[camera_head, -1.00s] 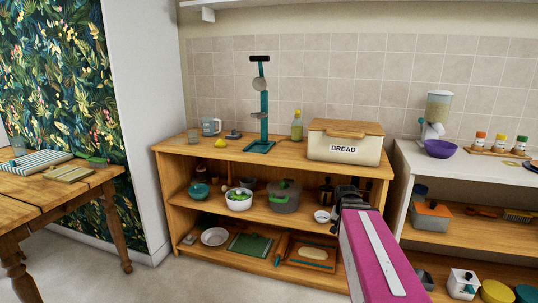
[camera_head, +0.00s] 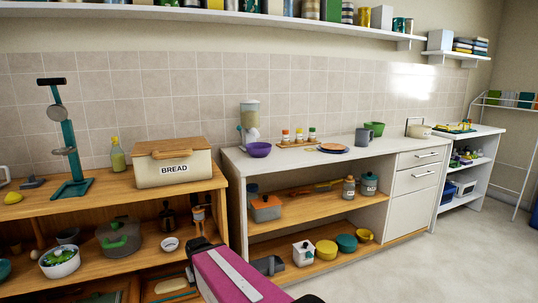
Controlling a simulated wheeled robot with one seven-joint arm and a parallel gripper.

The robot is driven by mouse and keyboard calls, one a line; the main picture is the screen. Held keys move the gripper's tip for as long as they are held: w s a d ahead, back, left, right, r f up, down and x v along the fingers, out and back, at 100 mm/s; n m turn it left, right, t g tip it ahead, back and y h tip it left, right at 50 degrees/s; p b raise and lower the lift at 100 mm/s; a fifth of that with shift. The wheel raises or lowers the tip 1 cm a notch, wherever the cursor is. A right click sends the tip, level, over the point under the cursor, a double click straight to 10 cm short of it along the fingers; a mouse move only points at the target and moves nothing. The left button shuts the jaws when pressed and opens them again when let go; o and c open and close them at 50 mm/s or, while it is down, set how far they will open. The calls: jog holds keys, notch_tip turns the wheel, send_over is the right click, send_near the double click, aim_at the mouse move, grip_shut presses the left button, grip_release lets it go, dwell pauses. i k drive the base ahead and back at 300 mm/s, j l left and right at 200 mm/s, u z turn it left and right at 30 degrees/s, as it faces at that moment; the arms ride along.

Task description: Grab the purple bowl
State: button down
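The purple bowl (camera_head: 259,149) stands upright on the white countertop (camera_head: 290,163), near its left end and in front of a dispenser.
A bread box (camera_head: 174,166) stands on the wooden unit (camera_head: 120,190), left of the bowl. The dispenser (camera_head: 250,118) is behind the bowl. A wall shelf (camera_head: 200,16) runs above. Floor (camera_head: 440,265) is clear at right.

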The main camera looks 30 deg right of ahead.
aim_at(257, 150)
jog(key=z, duration=0.95)
